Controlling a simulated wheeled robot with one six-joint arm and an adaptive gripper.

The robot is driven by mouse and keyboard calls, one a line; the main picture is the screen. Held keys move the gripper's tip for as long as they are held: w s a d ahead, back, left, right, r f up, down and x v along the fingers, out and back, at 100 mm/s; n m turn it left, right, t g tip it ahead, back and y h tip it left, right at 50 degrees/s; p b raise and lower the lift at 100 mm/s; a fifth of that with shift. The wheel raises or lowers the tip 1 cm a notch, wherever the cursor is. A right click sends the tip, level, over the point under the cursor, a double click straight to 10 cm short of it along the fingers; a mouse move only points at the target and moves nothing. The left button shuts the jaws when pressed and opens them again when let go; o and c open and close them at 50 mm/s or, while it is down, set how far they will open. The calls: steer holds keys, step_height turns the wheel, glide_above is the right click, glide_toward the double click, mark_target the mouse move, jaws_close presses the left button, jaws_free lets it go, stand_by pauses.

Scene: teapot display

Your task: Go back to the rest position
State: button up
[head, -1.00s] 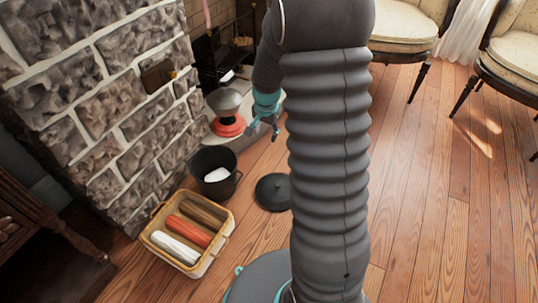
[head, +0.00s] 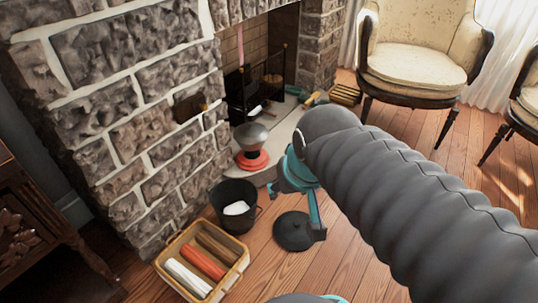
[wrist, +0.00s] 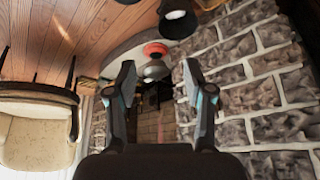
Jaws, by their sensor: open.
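My gripper (head: 292,198) is at the end of my grey ribbed arm, which slants from the lower right to the middle of the head view. Its teal and dark fingers are spread and hold nothing. In the wrist view the two fingertips (wrist: 160,80) stand wide apart, with the dark fireplace opening beyond them. The gripper is just right of a grey bowl-shaped top on a red base (head: 251,158), above the floor. That item also shows in the wrist view (wrist: 155,50).
A black bucket (head: 229,192) holds something white. A round black lid (head: 290,235) lies on the floor. A yellow crate (head: 236,272) holds white, red and brown rolls. The stone fireplace wall (head: 120,80) is left, an armchair (head: 415,60) upper right.

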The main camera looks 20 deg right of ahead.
steer(key=shift+s+a+r+n, duration=0.1)
steer(key=shift+s+a+n, duration=0.1)
steer(key=shift+s, duration=0.45)
steer(key=shift+s+a+n, duration=0.1)
steer(key=shift+s+n, duration=0.1)
steer(key=shift+s, duration=0.4)
